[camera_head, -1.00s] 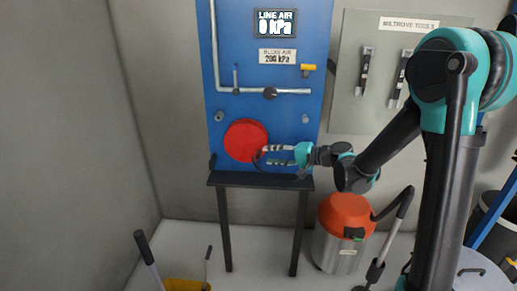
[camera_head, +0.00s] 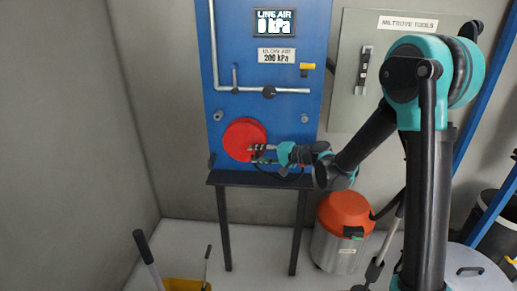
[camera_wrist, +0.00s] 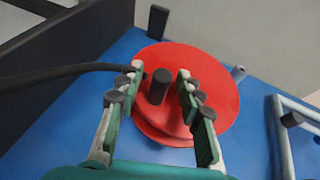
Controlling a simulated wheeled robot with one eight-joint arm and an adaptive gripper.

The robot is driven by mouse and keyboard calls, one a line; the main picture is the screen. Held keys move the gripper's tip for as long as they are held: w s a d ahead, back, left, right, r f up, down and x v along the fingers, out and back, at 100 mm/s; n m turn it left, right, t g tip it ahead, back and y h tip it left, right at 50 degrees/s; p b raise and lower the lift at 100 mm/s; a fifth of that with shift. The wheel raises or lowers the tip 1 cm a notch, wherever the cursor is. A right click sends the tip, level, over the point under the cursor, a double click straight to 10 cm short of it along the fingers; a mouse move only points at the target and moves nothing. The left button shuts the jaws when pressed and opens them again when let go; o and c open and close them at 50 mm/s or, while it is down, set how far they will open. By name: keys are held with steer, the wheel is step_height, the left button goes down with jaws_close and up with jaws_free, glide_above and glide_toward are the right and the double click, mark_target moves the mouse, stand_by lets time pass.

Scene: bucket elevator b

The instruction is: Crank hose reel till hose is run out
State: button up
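The red hose reel (camera_head: 242,135) is a round disc on the blue panel. It also fills the middle of the wrist view (camera_wrist: 205,75). A short dark crank handle (camera_wrist: 159,86) stands out from its face. My gripper (camera_head: 256,154) is at the reel's lower right. In the wrist view my gripper (camera_wrist: 160,72) is open, with one finger on each side of the handle and gaps beside it. The black hose (camera_wrist: 65,72) runs from the reel to the left in that view. The handle is hard to make out in the head view.
The blue panel (camera_head: 289,20) carries a grey pipe (camera_head: 217,50), a yellow-handled valve (camera_head: 307,66) and a black shelf (camera_head: 225,178) below the reel. A grey tool board (camera_head: 350,110) hangs to the right. An orange-topped vacuum (camera_head: 345,212) stands on the floor.

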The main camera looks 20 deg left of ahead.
jaws_close()
steer(key=shift+d+r, duration=0.2)
steer(key=shift+r, duration=0.55)
steer(key=shift+d+r, duration=0.15)
steer(key=shift+r, duration=1.5)
steer(key=shift+a+r, duration=0.3)
steer(key=shift+r, duration=0.6)
steer(key=shift+s+a+r, duration=0.2)
steer(key=shift+a+r, duration=0.7)
steer(key=shift+r, duration=0.15)
steer(key=c, duration=0.6)
jaws_free()
steer(key=shift+s+a+r, duration=0.15)
steer(key=shift+a+r, duration=0.15)
steer(key=shift+a, duration=0.3)
steer(key=shift+s+a+r, duration=0.1)
steer(key=shift+a+r, duration=0.2)
steer(key=shift+a, duration=0.25)
steer(key=o, duration=1.3)
steer(key=shift+c, duration=0.2)
steer(key=shift+d, duration=0.1)
